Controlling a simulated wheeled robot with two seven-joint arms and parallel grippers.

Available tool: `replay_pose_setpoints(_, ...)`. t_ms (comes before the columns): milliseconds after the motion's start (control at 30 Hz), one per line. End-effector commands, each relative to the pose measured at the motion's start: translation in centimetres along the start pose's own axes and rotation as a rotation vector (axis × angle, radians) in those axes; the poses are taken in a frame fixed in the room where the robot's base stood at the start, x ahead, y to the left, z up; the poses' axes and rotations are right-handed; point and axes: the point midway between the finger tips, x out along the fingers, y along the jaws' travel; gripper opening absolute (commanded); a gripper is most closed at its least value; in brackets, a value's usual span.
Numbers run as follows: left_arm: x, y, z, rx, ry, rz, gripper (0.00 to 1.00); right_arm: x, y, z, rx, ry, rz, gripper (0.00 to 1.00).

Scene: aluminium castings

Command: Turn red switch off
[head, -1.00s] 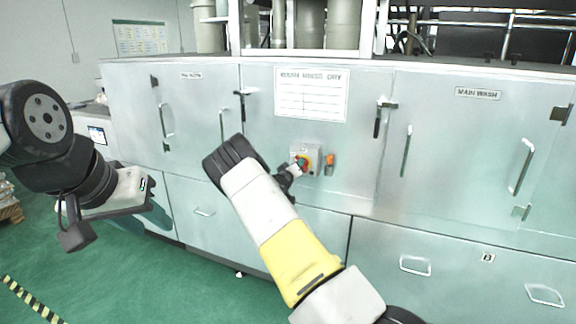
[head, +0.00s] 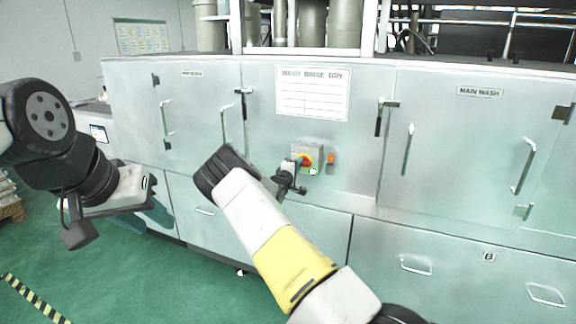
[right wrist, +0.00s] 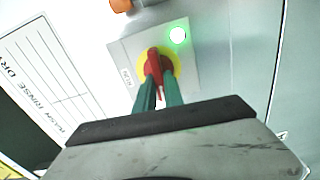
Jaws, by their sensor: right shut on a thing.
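The red switch (head: 306,160) is a knob on a yellow disc, on a grey box on the front of the metal cabinet. In the right wrist view the red switch (right wrist: 153,62) lies between my two green fingertips. My right gripper (right wrist: 158,84) is shut on it, its fingers hiding the knob's lower part. In the head view my right gripper (head: 299,168) reaches the box from the lower left. My left gripper (head: 78,234) hangs at the far left, away from the switch; its opening is unclear.
A lit green lamp (right wrist: 178,35) is beside the switch. An orange fitting (head: 331,158) is right of the box. A white chart (head: 312,93) hangs above. Door handles (head: 408,149) stick out from the cabinet. Green floor (head: 120,285) is open at the lower left.

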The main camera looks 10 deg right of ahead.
Motion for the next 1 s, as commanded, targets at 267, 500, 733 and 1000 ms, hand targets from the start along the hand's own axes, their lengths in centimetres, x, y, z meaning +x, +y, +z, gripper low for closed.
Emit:
replay_pose_setpoints(267,0.00,0.00,0.00,0.000,0.000,0.000,0.36,-0.05,-0.12,-0.10,-0.069,0.002,-0.001,0.00)
replay_pose_setpoints(500,0.00,0.00,0.00,0.000,0.000,0.000,0.36,-0.05,-0.15,-0.11,-0.080,0.002,-0.001,0.00)
replay_pose_setpoints(733,0.00,0.00,0.00,0.000,0.000,0.000,0.36,-0.06,-0.16,-0.12,-0.080,0.002,-0.001,0.15)
replay_pose_setpoints(1000,0.00,0.00,0.00,0.000,0.000,0.000,0.36,-0.03,-0.13,-0.06,-0.078,0.001,-0.001,0.35)
